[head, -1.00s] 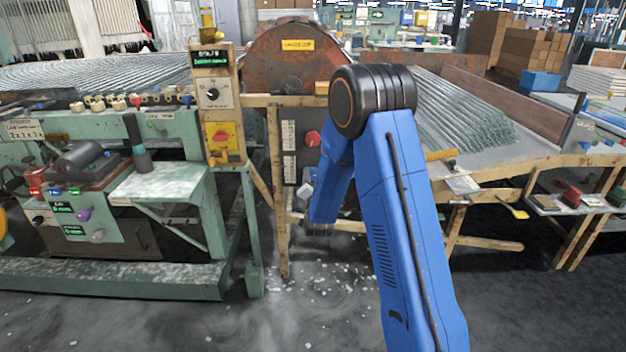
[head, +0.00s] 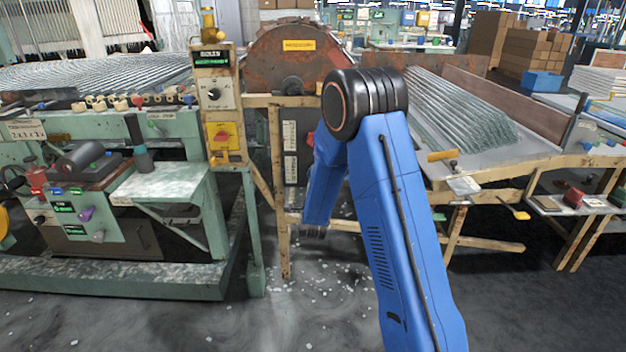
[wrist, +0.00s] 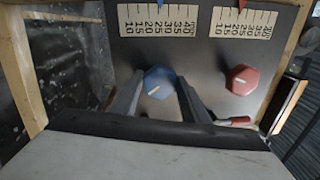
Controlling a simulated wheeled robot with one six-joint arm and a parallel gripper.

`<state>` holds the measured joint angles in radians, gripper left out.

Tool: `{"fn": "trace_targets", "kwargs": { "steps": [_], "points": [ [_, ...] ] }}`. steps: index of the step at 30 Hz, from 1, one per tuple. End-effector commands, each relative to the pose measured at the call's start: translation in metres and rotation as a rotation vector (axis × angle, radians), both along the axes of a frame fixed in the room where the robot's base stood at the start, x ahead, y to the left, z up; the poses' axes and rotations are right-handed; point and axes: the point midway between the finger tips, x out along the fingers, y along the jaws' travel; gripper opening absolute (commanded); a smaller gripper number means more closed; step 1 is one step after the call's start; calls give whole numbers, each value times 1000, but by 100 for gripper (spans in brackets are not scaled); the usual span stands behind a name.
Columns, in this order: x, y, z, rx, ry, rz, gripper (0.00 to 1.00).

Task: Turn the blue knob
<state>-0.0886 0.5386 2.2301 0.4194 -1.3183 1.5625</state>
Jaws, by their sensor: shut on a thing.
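The blue knob (wrist: 159,83) sits on a dark panel in the wrist view, with a pale pointer line on its face. My gripper (wrist: 158,92) has one finger on each side of the knob and is shut on it. In the head view my blue arm reaches down toward the wooden-framed stand; the gripper and the blue knob are hidden behind the arm there.
A red knob (wrist: 242,80) is to the right of the blue knob on the same panel. Numbered scales (wrist: 158,20) with pointers run above both. A wooden frame edge (wrist: 22,75) borders the panel at left. Glass tubes (head: 460,110) lie on the table at right.

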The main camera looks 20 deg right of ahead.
Motion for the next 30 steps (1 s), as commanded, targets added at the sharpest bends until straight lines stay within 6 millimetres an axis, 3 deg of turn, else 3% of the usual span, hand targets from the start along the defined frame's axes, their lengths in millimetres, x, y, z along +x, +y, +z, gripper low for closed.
{"fn": "trace_targets", "kwargs": {
  "steps": [18, 30],
  "points": [
    [-1, 0, 1, 552, -176, -2, 19],
    [-1, -1, 2, 832, -268, -3, 19]
  ]
}}
